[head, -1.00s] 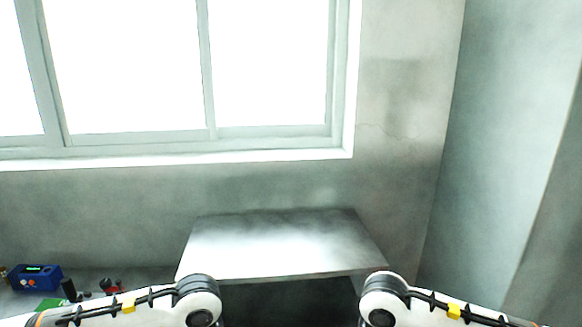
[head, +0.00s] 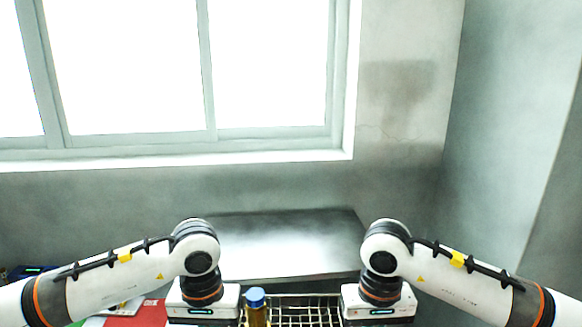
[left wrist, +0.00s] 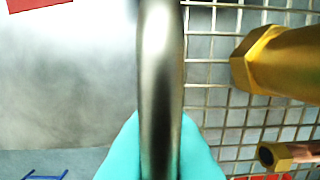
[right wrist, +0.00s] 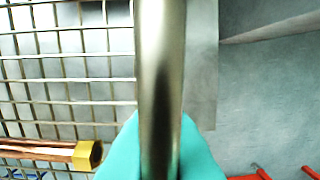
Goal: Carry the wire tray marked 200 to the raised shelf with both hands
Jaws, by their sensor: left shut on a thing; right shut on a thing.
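The wire tray (head: 305,312) shows at the bottom edge of the head view, between my two grippers and in front of the raised shelf (head: 285,240). The shelf top is bare grey metal. My left gripper (left wrist: 160,150) has its teal fingers on either side of the tray's thick metal handle bar (left wrist: 160,70). My right gripper (right wrist: 160,150) is shut the same way on the opposite bar (right wrist: 160,70). The 200 mark is not visible.
Brass fitting (left wrist: 275,60) and copper tube with brass nut (right wrist: 85,154) lie over the mesh. A red sheet (head: 138,317) is at lower left. The window (head: 180,70) and wall rise behind the shelf; a side wall (head: 500,140) stands at right.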

